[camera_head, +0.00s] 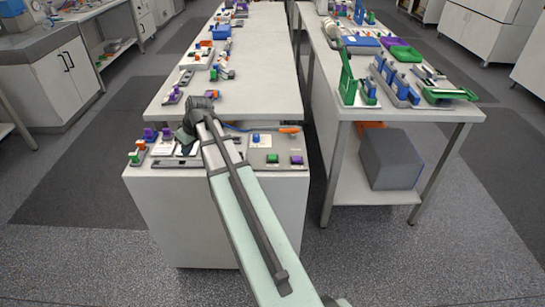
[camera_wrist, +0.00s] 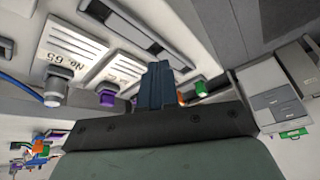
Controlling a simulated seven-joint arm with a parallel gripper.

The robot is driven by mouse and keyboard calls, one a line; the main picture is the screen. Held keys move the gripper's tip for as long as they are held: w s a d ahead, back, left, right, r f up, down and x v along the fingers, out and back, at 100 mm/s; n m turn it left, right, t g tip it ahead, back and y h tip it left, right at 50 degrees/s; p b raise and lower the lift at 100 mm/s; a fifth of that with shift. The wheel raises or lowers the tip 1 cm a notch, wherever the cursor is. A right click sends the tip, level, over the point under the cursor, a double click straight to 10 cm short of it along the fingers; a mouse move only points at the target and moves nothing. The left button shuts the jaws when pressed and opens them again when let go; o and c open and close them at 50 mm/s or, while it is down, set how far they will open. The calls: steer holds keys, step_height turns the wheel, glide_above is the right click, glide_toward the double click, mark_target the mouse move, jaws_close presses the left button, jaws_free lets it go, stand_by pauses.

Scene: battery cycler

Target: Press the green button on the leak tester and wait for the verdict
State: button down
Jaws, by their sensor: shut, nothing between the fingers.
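In the wrist view, the shut, empty fingers of my gripper (camera_wrist: 157,85) point at a row of labelled panels. A small green button or knob (camera_wrist: 201,88) shows just right of the fingertips. The fingers look apart from it, though depth is hard to judge. I cannot tell which unit is the leak tester. No verdict is readable.
A purple knob (camera_wrist: 107,97) and a pale knob (camera_wrist: 53,97) stand left of the fingers. An orange piece is mostly hidden behind them. A purple button (camera_head: 297,160) sits beside the green one on the grey unit. The middle of the long white top (camera_head: 265,70) is clear.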

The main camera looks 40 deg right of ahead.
steer(key=s+d+r+m+t+y, duration=0.1)
steer(key=s+d+m, duration=0.1)
steer(key=s+d, duration=0.35)
steer(key=s+d+r+m+t, duration=0.1)
steer(key=s+d+r+m, duration=0.15)
steer(key=d, duration=0.55)
step_height(320, 180, up, 2)
steer(key=m+t, duration=0.2)
steer(key=m, duration=0.1)
glide_above(275, 156)
steer(key=shift+s+r, duration=0.1)
steer(key=shift+s, duration=0.05)
steer(key=shift+f, duration=4.4)
steer(key=shift+a+f, duration=0.1)
steer(key=shift+f, duration=0.05)
steer(key=shift+f, duration=0.3)
steer(key=shift+f, duration=0.5)
steer(key=shift+r, duration=0.95)
